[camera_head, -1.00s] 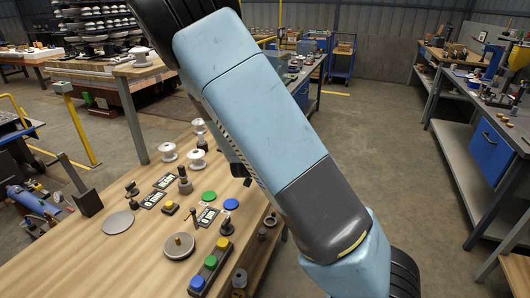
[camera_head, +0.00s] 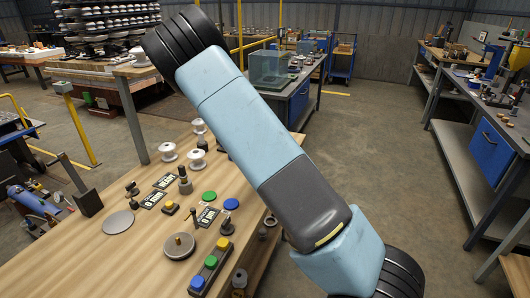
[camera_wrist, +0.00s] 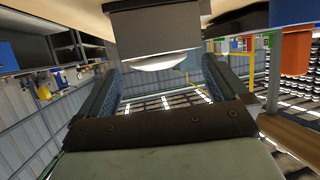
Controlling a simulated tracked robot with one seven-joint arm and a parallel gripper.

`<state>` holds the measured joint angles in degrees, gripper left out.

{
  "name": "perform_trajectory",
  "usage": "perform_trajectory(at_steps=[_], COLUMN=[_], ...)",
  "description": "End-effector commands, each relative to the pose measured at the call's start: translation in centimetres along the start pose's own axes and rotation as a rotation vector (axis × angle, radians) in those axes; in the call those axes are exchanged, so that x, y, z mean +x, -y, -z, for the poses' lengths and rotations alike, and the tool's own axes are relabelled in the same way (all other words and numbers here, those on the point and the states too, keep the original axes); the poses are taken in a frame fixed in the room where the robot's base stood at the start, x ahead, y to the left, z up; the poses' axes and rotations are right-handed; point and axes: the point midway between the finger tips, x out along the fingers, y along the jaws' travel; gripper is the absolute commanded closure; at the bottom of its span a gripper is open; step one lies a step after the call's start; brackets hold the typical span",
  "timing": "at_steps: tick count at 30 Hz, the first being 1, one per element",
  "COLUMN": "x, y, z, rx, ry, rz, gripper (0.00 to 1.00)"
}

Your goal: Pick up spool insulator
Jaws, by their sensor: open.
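White spool-shaped insulators stand upright on the wooden table in the head view: one at the left (camera_head: 168,152), one to its right (camera_head: 196,158), and one farther back (camera_head: 199,126). Which one the task means I cannot tell. My gripper (camera_wrist: 160,76) shows in the wrist view with its two blue-grey fingers apart. A dark grey block with a pale rounded underside (camera_wrist: 158,62) shows beyond and between the fingers; I cannot tell what it is or whether it touches them. In the head view my arm crosses the middle and my gripper is not visible.
The wooden table (camera_head: 75,262) also holds a button box (camera_head: 211,267), a round metal disc (camera_head: 179,246), a flat grey plate (camera_head: 118,222), coloured discs and dark labels. A blue workbench (camera_head: 299,105) with a clear box (camera_head: 270,68) stands behind. Open floor lies right.

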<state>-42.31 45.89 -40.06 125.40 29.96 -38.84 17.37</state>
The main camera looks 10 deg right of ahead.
Motion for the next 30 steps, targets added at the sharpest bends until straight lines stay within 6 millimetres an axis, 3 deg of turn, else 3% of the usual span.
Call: perform_trajectory(at_steps=[6,14,30], x=[3.0,3.4,3.4], y=[-0.2,-0.2,-0.1], z=[-0.2,-0.1,-0.1], rx=[-0.001,0.001,0.0], ry=[-0.002,-0.001,-0.001], rz=[-0.001,0.0,0.0], gripper=[0.0,0.0,0.5])
